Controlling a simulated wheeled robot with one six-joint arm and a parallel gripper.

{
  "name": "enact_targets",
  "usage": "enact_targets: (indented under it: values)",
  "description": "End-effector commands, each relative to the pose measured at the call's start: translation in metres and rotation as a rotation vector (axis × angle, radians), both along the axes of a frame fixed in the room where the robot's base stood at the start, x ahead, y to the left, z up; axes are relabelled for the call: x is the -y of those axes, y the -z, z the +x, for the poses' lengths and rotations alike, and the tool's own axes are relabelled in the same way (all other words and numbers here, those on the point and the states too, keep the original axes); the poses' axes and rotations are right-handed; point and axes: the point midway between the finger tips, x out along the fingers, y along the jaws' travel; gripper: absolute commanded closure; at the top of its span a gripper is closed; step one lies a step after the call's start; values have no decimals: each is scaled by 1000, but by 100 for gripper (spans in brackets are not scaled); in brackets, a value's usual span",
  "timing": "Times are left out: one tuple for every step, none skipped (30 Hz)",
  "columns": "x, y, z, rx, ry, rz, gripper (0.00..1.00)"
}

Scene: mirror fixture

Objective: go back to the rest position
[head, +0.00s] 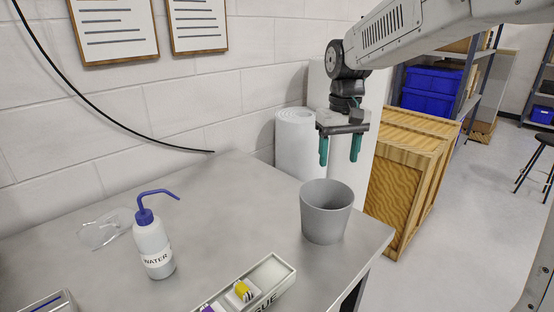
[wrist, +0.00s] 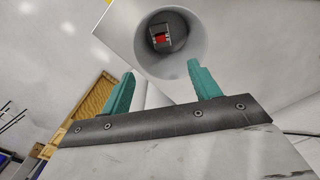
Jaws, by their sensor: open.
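My gripper (head: 340,150) is open and empty, with two teal fingers pointing down. It hangs in the air above and a little behind the grey bin (head: 325,212), near the table's far right corner. In the wrist view, my gripper (wrist: 160,88) shows its fingers apart, with the bin (wrist: 197,65) beyond them. A small dark block with a red part (wrist: 162,38) lies inside the bin. The bin's inside is hidden in the head view.
On the metal table (head: 235,230) stand a water bottle (head: 154,248), safety glasses (head: 104,230) and a compartment tray (head: 283,283) holding a yellow item (head: 243,291). A white roll (head: 296,142) stands behind the bin. A wooden crate (head: 405,180) stands right of the table.

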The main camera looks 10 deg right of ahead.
Motion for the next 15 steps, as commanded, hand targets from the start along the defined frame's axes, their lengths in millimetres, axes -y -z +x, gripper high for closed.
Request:
enact_targets:
  values:
    - [1,8,-7,-21,2,-1,38]
    - [1,12,-14,-34,4,-2,38]
    - [2,15,-28,-47,8,-4,38]
    - [3,16,-39,-53,11,-4,38]
    - [5,16,-50,-57,14,-4,38]
    - [7,15,-66,-60,19,-4,38]
    - [8,15,-79,-61,23,-4,38]
    - [9,14,-91,-61,26,-4,38]
    - [11,14,-108,-60,31,-4,38]
    - [13,14,-120,-58,35,-4,38]
    - [14,13,-133,-56,38,-5,38]
    - [16,13,-149,-52,43,-5,38]
    - [17,14,-160,-48,47,-4,38]
    - [18,14,-172,-44,51,-4,38]
    - [20,15,-187,-37,56,-3,38]
